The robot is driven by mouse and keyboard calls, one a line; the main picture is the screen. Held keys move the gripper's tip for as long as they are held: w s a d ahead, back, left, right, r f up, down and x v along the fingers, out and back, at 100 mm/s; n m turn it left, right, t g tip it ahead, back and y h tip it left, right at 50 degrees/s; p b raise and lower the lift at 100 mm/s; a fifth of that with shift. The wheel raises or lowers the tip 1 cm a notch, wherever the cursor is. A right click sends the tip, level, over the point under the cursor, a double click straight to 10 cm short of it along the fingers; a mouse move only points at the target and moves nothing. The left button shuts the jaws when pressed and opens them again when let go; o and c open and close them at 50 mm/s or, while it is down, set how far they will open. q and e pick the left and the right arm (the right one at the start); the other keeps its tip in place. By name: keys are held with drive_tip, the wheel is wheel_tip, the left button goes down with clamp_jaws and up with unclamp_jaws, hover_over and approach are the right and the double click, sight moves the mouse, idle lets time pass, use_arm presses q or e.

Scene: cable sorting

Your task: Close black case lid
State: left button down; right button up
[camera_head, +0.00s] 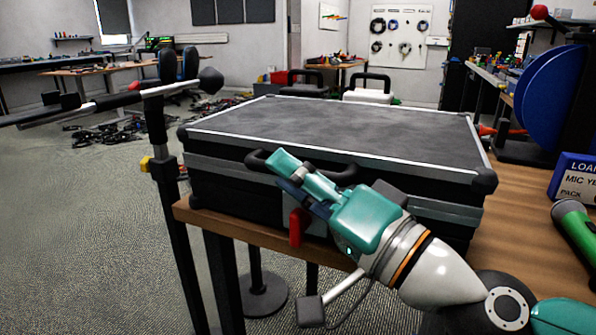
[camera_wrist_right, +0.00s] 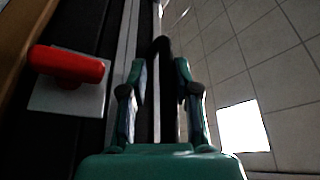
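The black case (camera_head: 335,130) with silver edging sits on the wooden table (camera_head: 265,237). Its lid lies flat over the base; I cannot tell whether a thin gap is left at the seam. My teal right gripper (camera_head: 283,172) is at the case's front side, by the black handle (camera_head: 345,172). In the right wrist view the right gripper (camera_wrist_right: 160,68) has its two fingers apart, with the dark handle (camera_wrist_right: 161,46) showing beyond and between them. A red latch (camera_head: 297,228) is on the case front below the gripper; it also shows in the wrist view (camera_wrist_right: 70,66). My left gripper is out of view.
A black stand (camera_head: 172,225) rises close to the case's left side. Cables (camera_head: 110,130) lie on the floor behind left. The left floor is mostly clear.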

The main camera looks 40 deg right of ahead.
drive_tip(key=shift+s, duration=0.15)
drive_tip(key=shift+s, duration=0.2)
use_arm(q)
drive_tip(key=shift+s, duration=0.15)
use_arm(e)
drive_tip(key=v, duration=0.7)
drive_tip(key=shift+w+f, duration=0.1)
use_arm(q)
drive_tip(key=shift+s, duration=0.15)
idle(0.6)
